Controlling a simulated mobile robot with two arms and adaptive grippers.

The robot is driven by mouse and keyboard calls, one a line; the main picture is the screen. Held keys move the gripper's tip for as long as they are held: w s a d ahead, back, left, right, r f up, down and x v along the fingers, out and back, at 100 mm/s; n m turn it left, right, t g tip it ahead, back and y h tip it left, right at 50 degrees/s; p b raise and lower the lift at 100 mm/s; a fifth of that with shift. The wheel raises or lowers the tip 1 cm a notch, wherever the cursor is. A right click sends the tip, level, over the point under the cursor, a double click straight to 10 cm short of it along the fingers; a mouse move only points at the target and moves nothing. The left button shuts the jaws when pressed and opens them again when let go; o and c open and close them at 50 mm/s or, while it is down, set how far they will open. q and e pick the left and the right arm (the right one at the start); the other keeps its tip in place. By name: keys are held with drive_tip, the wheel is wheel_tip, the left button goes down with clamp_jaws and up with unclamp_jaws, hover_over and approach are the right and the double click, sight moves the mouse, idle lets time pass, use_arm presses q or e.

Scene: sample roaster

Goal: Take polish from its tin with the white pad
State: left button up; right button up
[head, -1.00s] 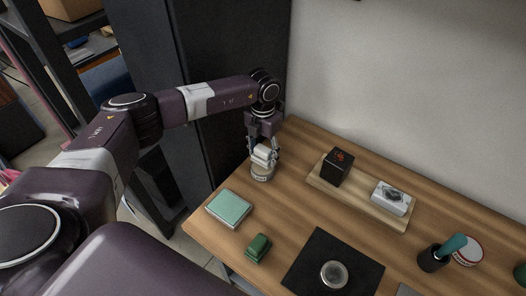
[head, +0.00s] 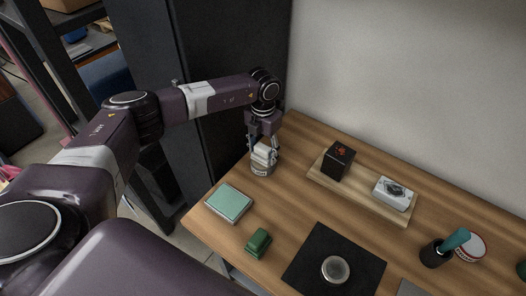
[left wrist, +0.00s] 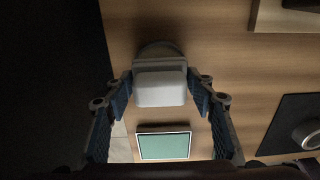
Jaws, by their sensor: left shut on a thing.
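My left gripper (head: 264,142) is at the table's far left corner, shut on the white pad (head: 264,154). The pad also shows between the fingers in the left wrist view (left wrist: 160,88). The polish tin (head: 262,170) is a low round tin with a pale side, directly under the pad. In the left wrist view the tin (left wrist: 160,49) shows as a dark round shape, partly hidden behind the pad. I cannot tell whether the pad touches the polish. My right gripper is not in view.
A mint-topped box (head: 229,203) and a green block (head: 258,241) lie nearer the front. A wooden board (head: 363,198) holds a black box (head: 338,161) and a white box (head: 394,193). A black mat (head: 307,264) bears a round metal piece (head: 335,269). A dark cabinet stands behind the arm.

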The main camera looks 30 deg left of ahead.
sight(264, 148)
use_arm(q)
drive_tip(key=shift+f+b, duration=0.35)
drive_tip(key=shift+f, duration=0.15)
idle(1.2)
drive_tip(key=shift+r+p, duration=2.6)
drive_tip(key=shift+r, duration=1)
drive_tip(key=shift+s+d+r+m, duration=0.15)
drive_tip(key=shift+d+r+m, duration=0.15)
drive_tip(key=shift+m, duration=0.2)
drive_tip(key=s+d+r+m, duration=0.4)
drive_tip(key=s+r+m, duration=0.3)
drive_tip(key=m, duration=0.9)
drive_tip(key=s+d+r+m, duration=0.5)
drive_tip(key=s+r+m, duration=0.3)
drive_tip(key=s+m, duration=0.6)
drive_tip(key=m, duration=0.3)
drive_tip(key=shift+r, duration=0.2)
